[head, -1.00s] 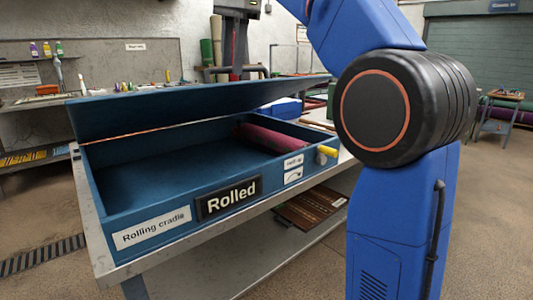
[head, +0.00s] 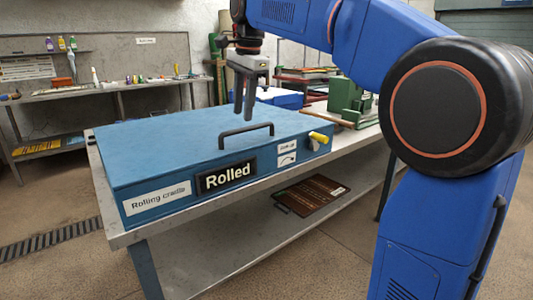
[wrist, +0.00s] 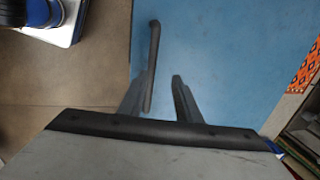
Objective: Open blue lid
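The blue lid (head: 190,140) lies flat and shut on the blue box marked "Rolling cradle" and "Rolled". Its dark bar handle (head: 246,132) stands near the front edge. My gripper (head: 243,116) hangs fingers-down above the lid, close to the handle, and is open and empty. In the wrist view, the handle (wrist: 154,50) runs close by the left finger, and the gap between the fingers (wrist: 160,78) shows blue lid (wrist: 225,50). I cannot tell if a finger touches the handle. The inside of the box is hidden.
The box stands on a grey table (head: 235,193) with a lower shelf holding a brown slatted panel (head: 312,194). A yellow knob (head: 319,137) sticks out at the box's right end. A green machine (head: 350,100) stands behind to the right. A cluttered bench (head: 110,88) is at the back left.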

